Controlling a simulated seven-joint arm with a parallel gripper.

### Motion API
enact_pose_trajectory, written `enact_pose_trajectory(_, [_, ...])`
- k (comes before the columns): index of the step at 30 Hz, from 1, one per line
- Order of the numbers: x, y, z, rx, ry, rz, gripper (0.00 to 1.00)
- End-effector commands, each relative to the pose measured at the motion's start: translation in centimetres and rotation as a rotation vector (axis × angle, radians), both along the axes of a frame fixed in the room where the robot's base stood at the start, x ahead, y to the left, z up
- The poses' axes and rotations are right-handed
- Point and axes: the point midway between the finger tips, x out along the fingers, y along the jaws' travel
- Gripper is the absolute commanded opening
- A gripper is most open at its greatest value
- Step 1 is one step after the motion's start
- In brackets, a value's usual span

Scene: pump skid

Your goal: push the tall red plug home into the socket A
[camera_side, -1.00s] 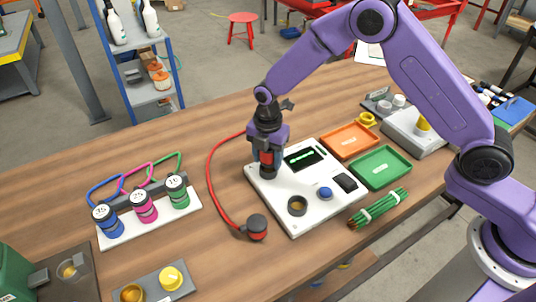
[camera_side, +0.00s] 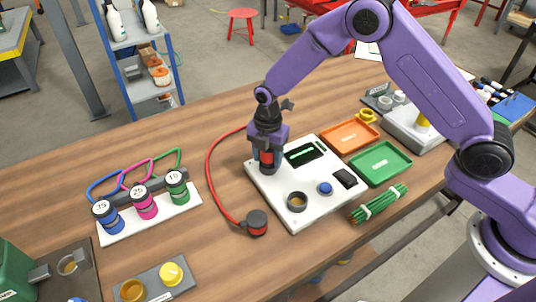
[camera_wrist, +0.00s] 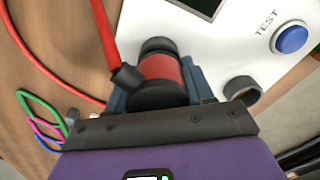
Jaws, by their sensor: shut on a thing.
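The red plug (camera_wrist: 160,70), with dark ends and a red cord, is held between my gripper's jaws (camera_wrist: 160,95). In the side view my gripper (camera_side: 267,150) is shut on the plug (camera_side: 266,157) over the far left part of the white panel (camera_side: 270,198). The plug looks about upright. A dark round part (camera_wrist: 158,46) shows at its lower end on the panel; I cannot tell how deep the plug sits in it. An open round socket (camera_side: 297,201) is at the panel's front. No letter A is readable.
The red cord (camera_side: 208,178) loops left to a dark-capped red piece (camera_side: 257,222) on the table. Orange (camera_side: 350,136) and green (camera_side: 381,163) trays stand right; green sticks (camera_side: 378,203) lie in front.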

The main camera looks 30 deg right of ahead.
Motion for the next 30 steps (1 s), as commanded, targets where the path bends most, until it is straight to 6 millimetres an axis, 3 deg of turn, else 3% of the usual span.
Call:
enact_pose_trajectory(1, [0.0,0.0,-0.2,0.001,-0.001,0.0,0.55])
enact_pose_trajectory(3, [0.0,0.0,-0.2,0.0,0.0,0.0,0.78])
enact_pose_trajectory(4, [-0.1,0.0,-0.2,-0.001,0.001,0.0,0.82])
enact_pose_trajectory(17, [0.0,0.0,0.8,0.001,-0.002,0.0,0.82])
enact_pose_trajectory(30, [0.1,0.0,9.5,0.003,-0.004,0.0,0.82])
